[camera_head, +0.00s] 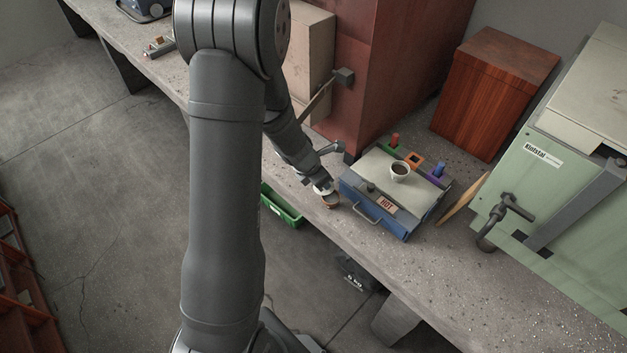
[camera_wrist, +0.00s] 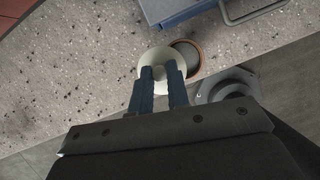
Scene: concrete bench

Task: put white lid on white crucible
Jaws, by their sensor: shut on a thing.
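My gripper (camera_head: 324,187) is low over the front edge of the bench, left of the blue box. In the wrist view its two blue fingers (camera_wrist: 161,74) are shut on a round white lid (camera_wrist: 147,72). A brown-rimmed round dish (camera_wrist: 194,46) with a grey inside lies partly under or behind the lid; I cannot tell whether they touch. It also shows just below my gripper in the head view (camera_head: 331,202). A white crucible (camera_head: 400,177) with dark contents stands upright and uncovered on the blue box's pale top, right of my gripper.
The blue box (camera_head: 381,217), marked HOT, has a front handle; green, orange and purple holders line its back. A wooden block (camera_head: 492,92) and a green cabinet (camera_head: 560,190) stand at the right. A green tray (camera_head: 282,206) is beside the bench edge. A red cabinet (camera_head: 400,60) stands behind.

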